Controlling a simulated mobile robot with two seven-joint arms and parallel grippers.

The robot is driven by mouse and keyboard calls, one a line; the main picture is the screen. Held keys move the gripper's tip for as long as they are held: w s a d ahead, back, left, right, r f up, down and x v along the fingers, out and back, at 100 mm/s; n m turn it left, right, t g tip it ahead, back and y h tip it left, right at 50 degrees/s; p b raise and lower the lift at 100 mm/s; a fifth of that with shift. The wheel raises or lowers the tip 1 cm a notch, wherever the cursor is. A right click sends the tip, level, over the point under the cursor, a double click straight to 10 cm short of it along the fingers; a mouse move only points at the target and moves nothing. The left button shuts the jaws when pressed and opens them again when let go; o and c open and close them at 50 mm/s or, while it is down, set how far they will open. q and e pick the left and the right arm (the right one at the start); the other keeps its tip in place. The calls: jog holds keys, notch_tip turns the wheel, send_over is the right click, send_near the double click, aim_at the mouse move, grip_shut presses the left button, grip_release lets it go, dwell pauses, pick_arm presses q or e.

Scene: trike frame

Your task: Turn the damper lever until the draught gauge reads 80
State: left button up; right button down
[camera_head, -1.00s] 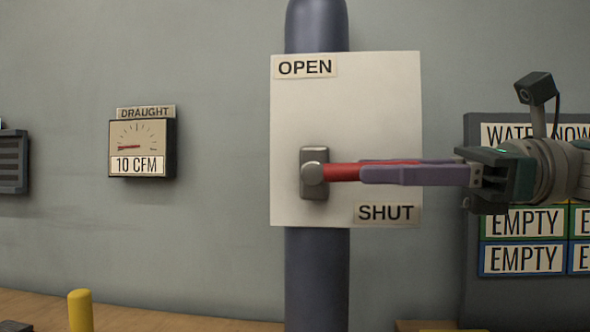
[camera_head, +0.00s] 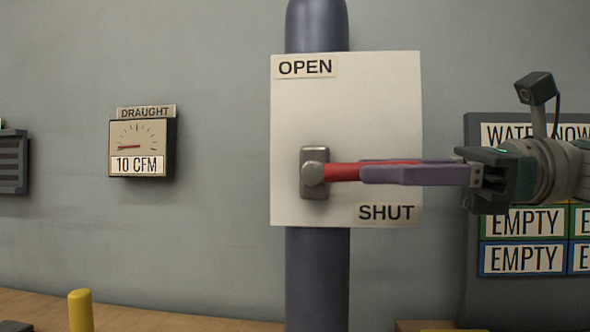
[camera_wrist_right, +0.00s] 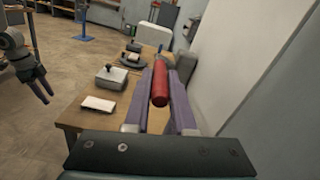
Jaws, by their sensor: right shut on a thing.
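The red damper lever (camera_head: 342,172) points right, about level, from a grey pivot block (camera_head: 314,158) on a white plate. The plate is marked OPEN at its top and SHUT at its lower right. My right gripper (camera_head: 385,172) comes in from the right, its purple fingers shut on the lever. The right wrist view shows the red lever (camera_wrist_right: 160,85) between the fingers (camera_wrist_right: 163,88). The draught gauge (camera_head: 142,148) on the wall at the left reads 10 CFM, its red needle pointing left. My left gripper is not in the head view.
The white plate (camera_head: 350,110) is fixed to a dark vertical pipe (camera_head: 317,270). A board with EMPTY signs (camera_head: 522,222) stands behind my right arm. A yellow post (camera_head: 80,310) is at lower left. The wall between gauge and plate is bare.

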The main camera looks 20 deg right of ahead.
dwell(0.3)
jog(key=shift+r+h+p, duration=0.4)
jog(key=shift+r+p, duration=0.1)
jog(key=shift+p, duration=0.35)
jog(key=r+g+h+p, duration=0.1)
jog(key=h+p, duration=0.1)
jog(key=p, duration=0.3)
jog(key=a+r+g+h+p, duration=0.1)
jog(key=r+h+p, duration=0.1)
jog(key=p, duration=0.3)
jog(key=w+a+r+g+h+p, duration=0.1)
jog(key=h+p, duration=0.1)
jog(key=p, duration=0.3)
jog(key=shift+r+g+h+p, duration=0.3)
jog(key=shift+r+h+p, duration=0.05)
jog(key=shift+h+p, duration=0.05)
jog(key=shift+a+h+p, duration=0.15)
jog(key=shift+h+p, duration=0.35)
jog(key=shift+p, duration=0.2)
jog(key=shift+f, duration=0.1)
jog(key=c, duration=0.8)
grip_release()
jog(key=shift+o, duration=0.2)
